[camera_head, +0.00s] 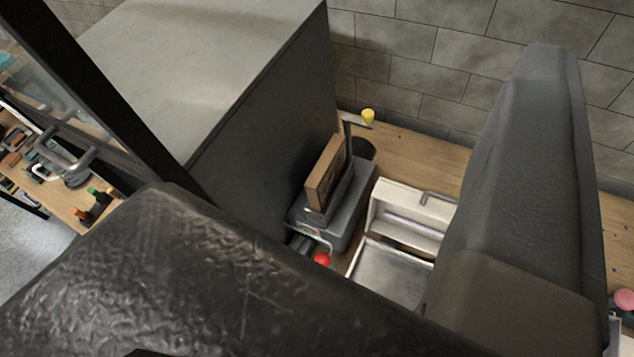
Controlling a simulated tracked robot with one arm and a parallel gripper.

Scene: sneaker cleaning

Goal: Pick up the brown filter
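The brown filter (327,172) is a flat, rectangular brown piece near the middle of the view. It stands on edge, slightly tilted, on top of a grey box-like device (345,215) on a wooden worktop. Its lower edge meets the device; I cannot tell whether it sits in a slot. Large dark parts, likely mine, fill the lower left and the right side close to the camera. I cannot make out two fingertips of my gripper.
A tall grey cabinet (265,110) stands close left of the filter. A white open tray-like unit (405,215) lies to the right. A red knob (322,259) and a yellow knob (368,116) stick up nearby. A tiled wall (455,60) is behind; tools (70,165) lie far left.

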